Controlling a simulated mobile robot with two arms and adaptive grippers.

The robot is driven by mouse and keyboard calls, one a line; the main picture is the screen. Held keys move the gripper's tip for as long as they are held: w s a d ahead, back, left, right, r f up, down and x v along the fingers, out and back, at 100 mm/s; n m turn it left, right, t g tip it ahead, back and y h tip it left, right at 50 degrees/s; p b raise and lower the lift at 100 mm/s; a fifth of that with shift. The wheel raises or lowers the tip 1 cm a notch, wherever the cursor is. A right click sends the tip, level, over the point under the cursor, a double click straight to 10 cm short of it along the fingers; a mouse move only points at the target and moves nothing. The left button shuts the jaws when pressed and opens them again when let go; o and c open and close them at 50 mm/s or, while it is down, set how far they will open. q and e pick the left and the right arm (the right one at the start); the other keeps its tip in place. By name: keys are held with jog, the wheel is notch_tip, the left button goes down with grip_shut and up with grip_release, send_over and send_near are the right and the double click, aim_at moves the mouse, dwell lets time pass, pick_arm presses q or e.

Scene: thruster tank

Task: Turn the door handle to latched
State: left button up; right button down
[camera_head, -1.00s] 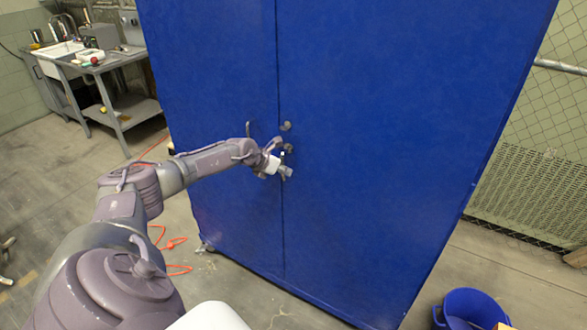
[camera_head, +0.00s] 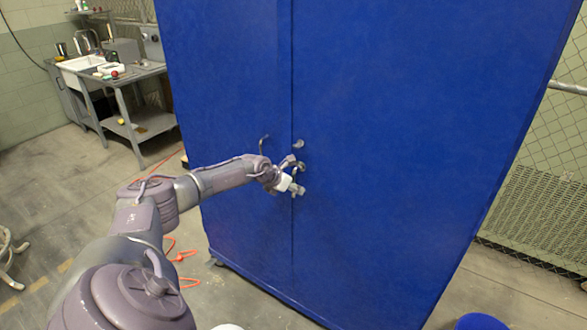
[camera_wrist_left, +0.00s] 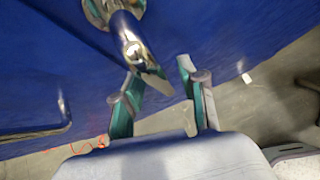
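The tall blue cabinet (camera_head: 400,130) fills the middle of the head view, with a vertical seam between its two doors. A silver lever handle (camera_wrist_left: 127,40) shows close up in the left wrist view, slanting down toward my left gripper (camera_wrist_left: 160,92). The two green-and-grey fingers are apart, with the lever's tip near the gap between them. I cannot tell whether they touch it. In the head view, my left gripper (camera_head: 299,180) is at the seam, partly hiding the handle. My right gripper is not in view.
A small round fitting (camera_head: 298,144) sits above the handle, and a thin curved pull (camera_head: 264,145) is on the left door. A grey workbench (camera_head: 115,80) stands at the back left. A blue bucket (camera_head: 480,322) is at lower right. An orange cord lies on the floor.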

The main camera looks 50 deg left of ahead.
pick_arm(q)
jog(key=v, duration=1.2)
dwell(0.4)
